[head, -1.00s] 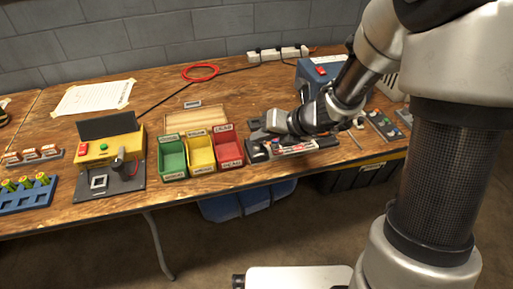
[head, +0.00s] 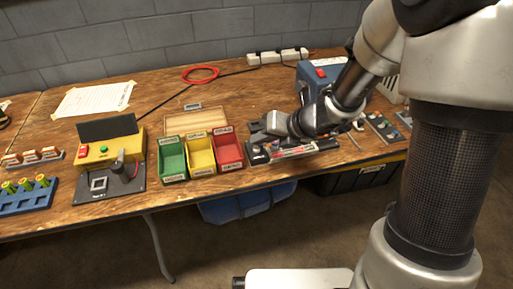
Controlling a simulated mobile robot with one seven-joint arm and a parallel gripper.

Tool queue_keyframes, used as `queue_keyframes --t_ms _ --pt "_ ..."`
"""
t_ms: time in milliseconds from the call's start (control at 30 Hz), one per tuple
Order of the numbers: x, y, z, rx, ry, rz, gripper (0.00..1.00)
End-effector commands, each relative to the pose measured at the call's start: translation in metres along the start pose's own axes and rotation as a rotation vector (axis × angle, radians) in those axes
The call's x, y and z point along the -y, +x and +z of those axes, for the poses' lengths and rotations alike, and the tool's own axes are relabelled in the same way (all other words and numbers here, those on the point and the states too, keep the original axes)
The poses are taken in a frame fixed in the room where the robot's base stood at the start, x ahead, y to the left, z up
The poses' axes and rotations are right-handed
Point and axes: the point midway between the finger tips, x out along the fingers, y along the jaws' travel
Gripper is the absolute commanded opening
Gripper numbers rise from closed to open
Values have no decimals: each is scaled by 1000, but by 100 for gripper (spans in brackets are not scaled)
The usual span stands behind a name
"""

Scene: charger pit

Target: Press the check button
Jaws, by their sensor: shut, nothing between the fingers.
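A black panel unit (head: 292,152) with a red-and-white strip and small knobs lies near the table's front edge, right of the red bin. A pale round button-like part (head: 256,148) shows at its left end; I cannot read whether it is the check button. My gripper (head: 258,131) is shut and empty, pointing left just above and behind this end. Whether it touches anything cannot be told. The yellow tester (head: 127,148) at the left carries a green button (head: 104,149) and a red button (head: 83,152), both well away from my gripper.
Green (head: 171,160), yellow (head: 200,156) and red (head: 229,151) bins stand left of my gripper. A blue unit (head: 312,78) with a red switch stands behind my wrist. A power strip (head: 278,56) and a red cable coil (head: 200,73) lie at the back.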

Motion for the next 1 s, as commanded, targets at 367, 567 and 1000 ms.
queue_keyframes --t_ms 367,567,1000 --pt "0 0 0 0 0 0 0" --pt "0 0 0 0 0 0 0" --pt "5 6 -5 0 1 0 0"
